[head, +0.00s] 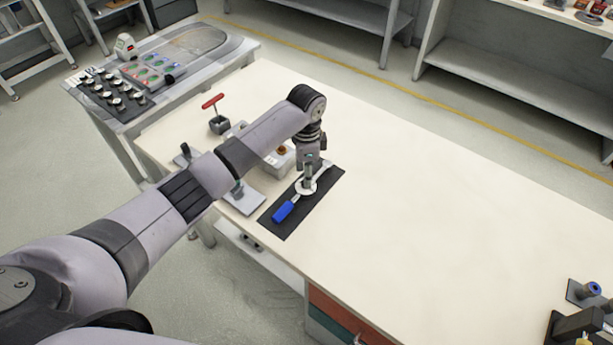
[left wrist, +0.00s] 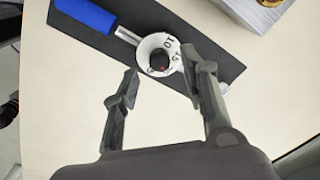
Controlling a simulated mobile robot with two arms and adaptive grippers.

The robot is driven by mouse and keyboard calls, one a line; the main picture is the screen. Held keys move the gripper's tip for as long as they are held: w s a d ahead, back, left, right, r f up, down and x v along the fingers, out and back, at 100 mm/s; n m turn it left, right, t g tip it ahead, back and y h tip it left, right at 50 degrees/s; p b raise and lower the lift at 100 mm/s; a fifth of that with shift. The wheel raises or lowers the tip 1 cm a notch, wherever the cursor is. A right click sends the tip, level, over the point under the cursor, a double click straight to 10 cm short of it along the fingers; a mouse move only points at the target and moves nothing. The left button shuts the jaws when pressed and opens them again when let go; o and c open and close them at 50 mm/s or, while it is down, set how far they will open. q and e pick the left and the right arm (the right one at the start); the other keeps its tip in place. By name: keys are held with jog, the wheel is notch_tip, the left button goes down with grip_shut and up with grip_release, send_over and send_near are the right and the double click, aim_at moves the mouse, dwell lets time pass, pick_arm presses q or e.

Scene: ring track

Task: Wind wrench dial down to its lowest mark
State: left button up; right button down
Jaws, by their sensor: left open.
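The wrench lies on a black mat (head: 328,175) on the table, with a blue handle (head: 283,212) and a white round dial (head: 306,187) at its middle. In the left wrist view the blue handle (left wrist: 88,14) is at upper left. The white dial (left wrist: 158,54) has dark markings and a dark red-black centre; which mark it is set to cannot be told. My left gripper (head: 308,181) points down above the dial. In the left wrist view its open fingers (left wrist: 165,88) stand on the near side of the dial, the right finger close to its edge. My right gripper is out of view.
A red-handled tool (head: 213,102) on a dark block and other small fixtures stand on the table's left end. A console with knobs (head: 113,92) is beyond. A metal block (left wrist: 256,10) sits near the mat. The table's right side is clear up to fixtures (head: 588,292) at lower right.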

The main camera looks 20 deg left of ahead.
pick_arm(q)
jog(key=shift+f, duration=1.5)
grip_shut()
